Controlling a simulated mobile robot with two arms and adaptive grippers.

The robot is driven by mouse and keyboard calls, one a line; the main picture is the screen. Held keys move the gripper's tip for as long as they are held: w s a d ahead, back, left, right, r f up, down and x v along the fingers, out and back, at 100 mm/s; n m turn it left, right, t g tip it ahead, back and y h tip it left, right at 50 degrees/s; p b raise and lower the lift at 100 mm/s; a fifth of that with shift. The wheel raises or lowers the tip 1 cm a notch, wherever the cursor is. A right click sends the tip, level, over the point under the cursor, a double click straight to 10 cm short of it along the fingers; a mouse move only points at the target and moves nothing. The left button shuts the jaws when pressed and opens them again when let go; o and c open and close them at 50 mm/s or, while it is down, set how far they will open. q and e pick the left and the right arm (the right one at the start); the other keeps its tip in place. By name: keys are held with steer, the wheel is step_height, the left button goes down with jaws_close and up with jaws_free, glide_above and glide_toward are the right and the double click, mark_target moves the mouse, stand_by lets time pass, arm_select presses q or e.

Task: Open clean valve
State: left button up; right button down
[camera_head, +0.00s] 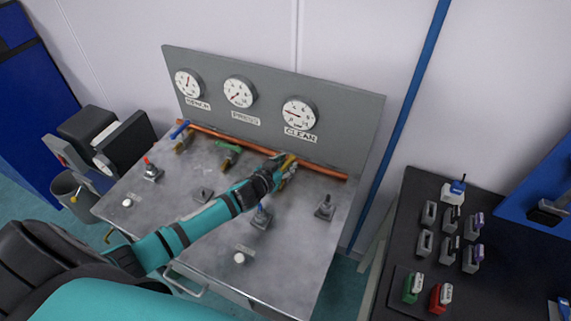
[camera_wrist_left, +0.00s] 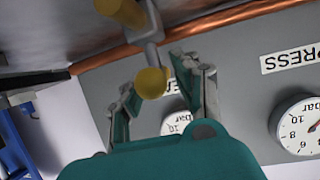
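The clean valve has a yellow handle (camera_head: 290,160) and sits on the copper pipe below the CLEAN gauge (camera_head: 299,113). In the left wrist view, the round yellow handle end (camera_wrist_left: 152,83) shows close up, with the brass valve body (camera_wrist_left: 122,12) behind it. My left gripper (camera_head: 284,174) is at this valve. In the wrist view its two fingers (camera_wrist_left: 160,80) stand apart, one on each side of the yellow end, with gaps visible. The fingers partly hide the valve in the head view. My right gripper is not in view.
The blue-handled valve (camera_head: 180,129) and green-handled valve (camera_head: 228,145) sit further left on the copper pipe (camera_head: 325,170). A dark table (camera_head: 400,230) with small parts stands at right.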

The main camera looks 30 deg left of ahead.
arm_select(q)
steer(key=c, duration=0.4)
jaws_close()
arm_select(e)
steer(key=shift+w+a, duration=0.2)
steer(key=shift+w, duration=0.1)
arm_select(q)
steer(key=shift+d+n+y+b, duration=0.15)
steer(key=shift+n+y+b, duration=0.15)
steer(key=shift+n+y, duration=0.4)
steer(key=shift+y, duration=0.2)
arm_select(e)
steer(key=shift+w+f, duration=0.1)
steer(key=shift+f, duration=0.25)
